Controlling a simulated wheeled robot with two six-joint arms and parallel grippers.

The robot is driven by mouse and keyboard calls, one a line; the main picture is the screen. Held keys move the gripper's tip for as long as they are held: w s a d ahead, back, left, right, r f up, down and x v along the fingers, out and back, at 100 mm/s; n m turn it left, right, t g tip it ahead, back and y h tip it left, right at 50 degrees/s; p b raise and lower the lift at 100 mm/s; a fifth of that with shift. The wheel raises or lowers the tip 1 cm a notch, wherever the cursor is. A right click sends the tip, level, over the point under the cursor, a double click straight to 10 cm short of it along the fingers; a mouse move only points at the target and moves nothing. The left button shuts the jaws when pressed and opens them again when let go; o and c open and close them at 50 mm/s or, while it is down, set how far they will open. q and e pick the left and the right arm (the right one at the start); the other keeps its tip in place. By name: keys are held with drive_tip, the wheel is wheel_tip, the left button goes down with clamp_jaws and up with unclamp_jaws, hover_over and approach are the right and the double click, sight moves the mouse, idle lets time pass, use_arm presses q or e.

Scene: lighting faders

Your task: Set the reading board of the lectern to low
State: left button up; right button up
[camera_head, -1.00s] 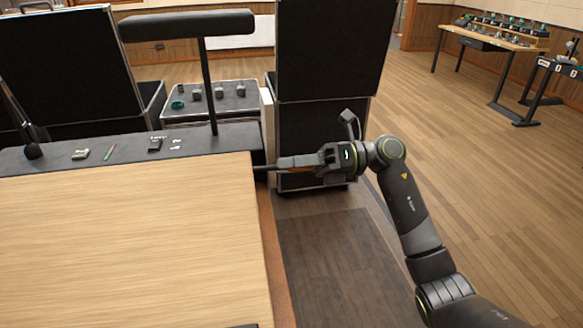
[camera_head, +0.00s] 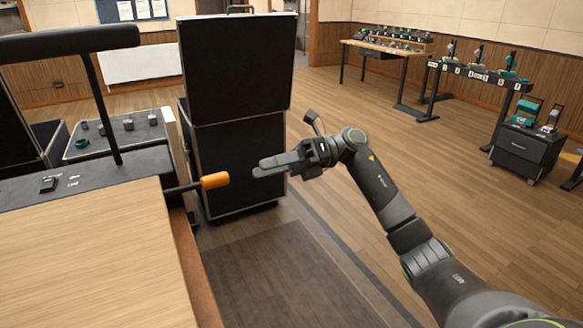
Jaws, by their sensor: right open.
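The lectern's wooden reading board (camera_head: 90,255) fills the lower left of the head view. A dark strip (camera_head: 85,180) with small switches and labels runs along its far edge. A lever with an orange handle (camera_head: 214,180) sticks out to the right from the board's far right corner. My right gripper (camera_head: 262,168) is open and empty, a little to the right of the orange handle and apart from it. My left gripper is not in view.
Stacked black cases (camera_head: 238,70) stand behind my right gripper. A grey panel with knobs (camera_head: 120,133) stands behind the lectern. A lamp-like bar on a post (camera_head: 70,42) rises over the board. Benches (camera_head: 385,48) stand far right; the wooden floor between is clear.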

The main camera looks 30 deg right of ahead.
use_arm(q)
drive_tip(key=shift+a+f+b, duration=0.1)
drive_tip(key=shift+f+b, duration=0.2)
drive_tip(key=shift+b, duration=0.05)
use_arm(e)
drive_tip(key=shift+d, duration=2.4)
